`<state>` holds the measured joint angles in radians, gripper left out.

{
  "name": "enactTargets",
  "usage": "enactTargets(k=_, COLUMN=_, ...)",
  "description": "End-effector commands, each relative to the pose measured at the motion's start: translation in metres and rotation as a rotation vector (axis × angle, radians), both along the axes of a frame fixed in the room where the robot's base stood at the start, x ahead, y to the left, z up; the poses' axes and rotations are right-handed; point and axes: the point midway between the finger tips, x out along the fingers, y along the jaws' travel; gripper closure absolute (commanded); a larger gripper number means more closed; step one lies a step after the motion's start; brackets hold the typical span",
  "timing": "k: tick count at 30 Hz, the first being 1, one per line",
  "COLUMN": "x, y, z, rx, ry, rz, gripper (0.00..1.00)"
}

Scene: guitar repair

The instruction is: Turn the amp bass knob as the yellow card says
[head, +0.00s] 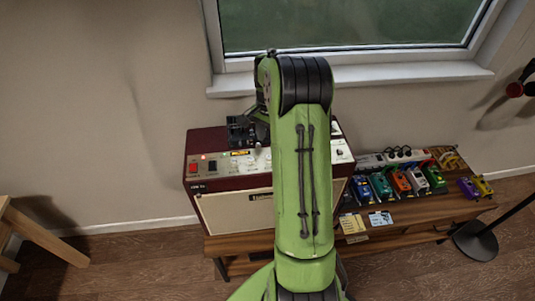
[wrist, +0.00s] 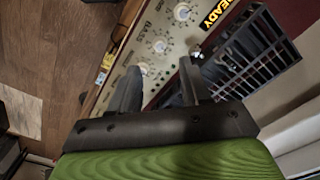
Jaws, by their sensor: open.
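The amp (head: 230,212) is a dark red box with a pale front and a pale control panel on top. In the wrist view the bass knob (wrist: 160,47) is a pale round knob beside the printed word BASS, with a ring of marks. My gripper (wrist: 160,67) is open and empty, its two dark fingers spread over the panel just short of that knob. No contact with it shows. In the head view my arm hides much of the panel and the bass knob. The yellow card (head: 352,224) lies on the bench, its writing too small to read.
Another knob (wrist: 182,12) and a yellow READY display (wrist: 216,14) lie close to the bass knob. A dark grille (wrist: 258,55) is at the right. The wooden bench (head: 410,228) also holds a pale blue card (head: 380,219) and several coloured pedals (head: 402,183).

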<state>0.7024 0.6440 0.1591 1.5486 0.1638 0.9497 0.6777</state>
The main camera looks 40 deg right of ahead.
Motion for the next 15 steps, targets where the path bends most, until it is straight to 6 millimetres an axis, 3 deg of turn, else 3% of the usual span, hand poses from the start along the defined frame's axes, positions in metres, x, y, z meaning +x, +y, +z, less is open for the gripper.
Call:
enactTargets(k=6, x=-0.001, y=0.001, z=-0.054, rx=0.003, ry=0.003, rz=0.001, gripper=0.53)
enactTargets(k=10, x=0.000, y=0.001, z=-0.072, rx=0.001, ry=0.001, rz=0.001, gripper=0.53)
enactTargets(k=15, x=0.000, y=0.000, z=-0.080, rx=0.000, ry=0.000, rz=0.001, gripper=0.53)
